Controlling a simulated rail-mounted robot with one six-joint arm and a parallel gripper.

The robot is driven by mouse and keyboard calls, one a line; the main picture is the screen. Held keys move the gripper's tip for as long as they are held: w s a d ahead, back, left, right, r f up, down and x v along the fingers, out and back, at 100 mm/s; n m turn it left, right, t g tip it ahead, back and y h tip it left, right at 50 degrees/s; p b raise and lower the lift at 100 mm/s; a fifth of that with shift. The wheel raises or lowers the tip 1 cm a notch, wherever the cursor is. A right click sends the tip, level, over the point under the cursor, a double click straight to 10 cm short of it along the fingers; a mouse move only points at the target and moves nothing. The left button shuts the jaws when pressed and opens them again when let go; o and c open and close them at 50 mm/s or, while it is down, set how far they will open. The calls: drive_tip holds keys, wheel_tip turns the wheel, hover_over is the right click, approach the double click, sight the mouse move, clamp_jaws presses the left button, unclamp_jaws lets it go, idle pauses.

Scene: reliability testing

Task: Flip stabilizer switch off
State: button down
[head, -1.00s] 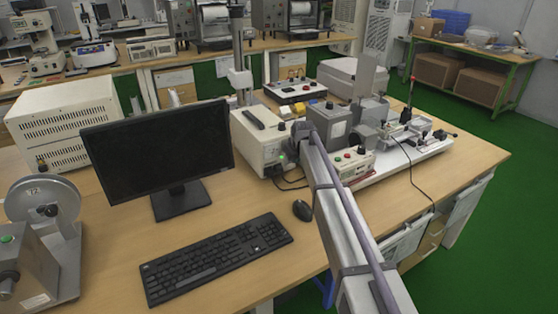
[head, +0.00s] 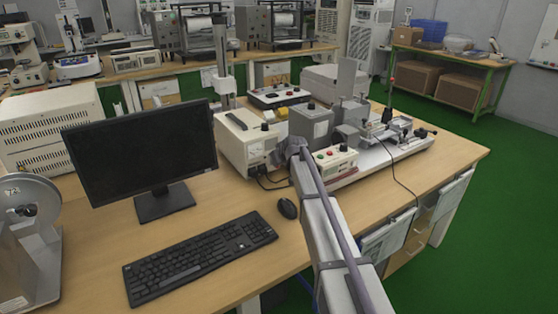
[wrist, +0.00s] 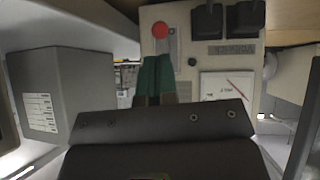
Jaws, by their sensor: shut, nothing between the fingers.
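The stabilizer (head: 240,138) is a cream box with a dark handle on top, on the wooden bench right of the monitor. I cannot tell the switch's position. My gripper (wrist: 153,60) shows as two dark green fingers, shut and empty, just below the red part; contact is unclear.
A grey box (head: 311,125) and a cream control unit (head: 335,160) with coloured buttons stand close right of the stabilizer. The monitor (head: 140,150), keyboard (head: 200,258) and mouse (head: 287,208) are at left and front. A black cable hangs across the bench.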

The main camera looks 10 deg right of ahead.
idle(0.3)
drive_tip(key=s+d+r+p, duration=0.2)
drive_tip(key=s+r+p, duration=0.4)
drive_tip(key=s, duration=0.6)
drive_tip(key=shift+s+d, duration=0.15)
drive_tip(key=shift+s, duration=0.05)
drive_tip(key=shift+r, duration=0.1)
drive_tip(key=s+a+m+g+p, duration=0.1)
drive_tip(key=s+a+g+p, duration=0.2)
drive_tip(key=s, duration=1.3)
drive_tip(key=s+a+m+g+h+p, duration=0.1)
drive_tip(key=s+g, duration=0.5)
drive_tip(key=s, duration=1)
drive_tip(key=a+m+p, duration=0.1)
drive_tip(key=a+p, duration=0.1)
drive_tip(key=a, duration=0.1)
drive_tip(key=shift+s+a+r, duration=0.15)
drive_tip(key=shift+a+r, duration=0.15)
drive_tip(key=shift+r, duration=0.05)
